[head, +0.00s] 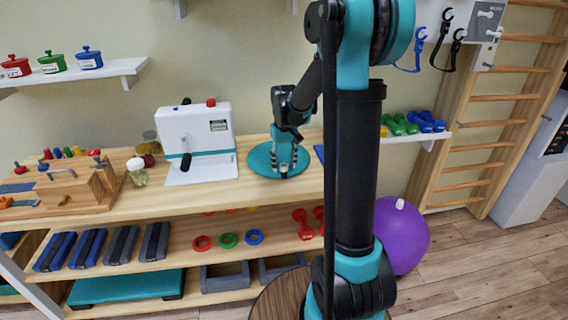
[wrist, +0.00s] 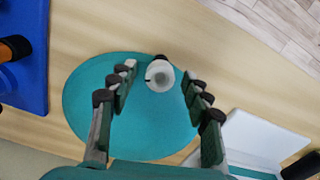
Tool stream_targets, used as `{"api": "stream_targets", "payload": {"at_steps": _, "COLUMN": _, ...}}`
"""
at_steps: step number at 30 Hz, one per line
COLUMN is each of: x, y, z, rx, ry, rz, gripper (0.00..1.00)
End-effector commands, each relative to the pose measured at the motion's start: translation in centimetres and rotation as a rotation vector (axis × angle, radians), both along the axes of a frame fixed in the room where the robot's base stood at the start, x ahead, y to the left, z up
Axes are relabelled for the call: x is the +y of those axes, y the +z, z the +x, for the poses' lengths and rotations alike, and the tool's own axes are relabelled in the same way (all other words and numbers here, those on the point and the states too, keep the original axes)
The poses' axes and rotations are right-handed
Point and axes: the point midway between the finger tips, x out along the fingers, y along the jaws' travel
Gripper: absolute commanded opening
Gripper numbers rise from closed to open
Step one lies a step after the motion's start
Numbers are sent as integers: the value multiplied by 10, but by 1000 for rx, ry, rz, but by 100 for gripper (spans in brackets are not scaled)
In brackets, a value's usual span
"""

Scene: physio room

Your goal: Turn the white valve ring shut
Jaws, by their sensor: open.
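The white valve ring (wrist: 160,77) shows in the wrist view as a small round white piece with a grey centre and a dark part at its far edge. It stands over a round teal base (wrist: 135,130). My gripper (wrist: 158,72) is open, with one fingertip on each side of the ring and a visible gap on both sides. In the head view my gripper (head: 284,168) points down over the teal base (head: 257,160) on the wooden bench. The ring is hard to make out there, among the fingers.
A white box device (head: 196,128) with a black handle stands left of the teal base. A blue mat (wrist: 22,50) lies on its other side. Green and blue dumbbells (head: 400,125) sit at the right.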

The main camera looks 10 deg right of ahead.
Motion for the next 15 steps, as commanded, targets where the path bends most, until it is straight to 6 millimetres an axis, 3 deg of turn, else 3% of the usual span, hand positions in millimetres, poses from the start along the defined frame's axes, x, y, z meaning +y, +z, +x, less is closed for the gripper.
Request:
{"api": "stream_targets", "payload": {"at_steps": 2, "x": 0, "y": 0, "z": 0, "rx": 0, "ry": 0, "rz": 0, "gripper": 43}}
{"api": "stream_targets", "payload": {"at_steps": 12, "x": 0, "y": 0, "z": 0, "rx": 0, "ry": 0, "rz": 0, "gripper": 1}}
{"api": "stream_targets", "payload": {"at_steps": 15, "x": 0, "y": 0, "z": 0, "rx": 0, "ry": -2, "rz": 0, "gripper": 0}}
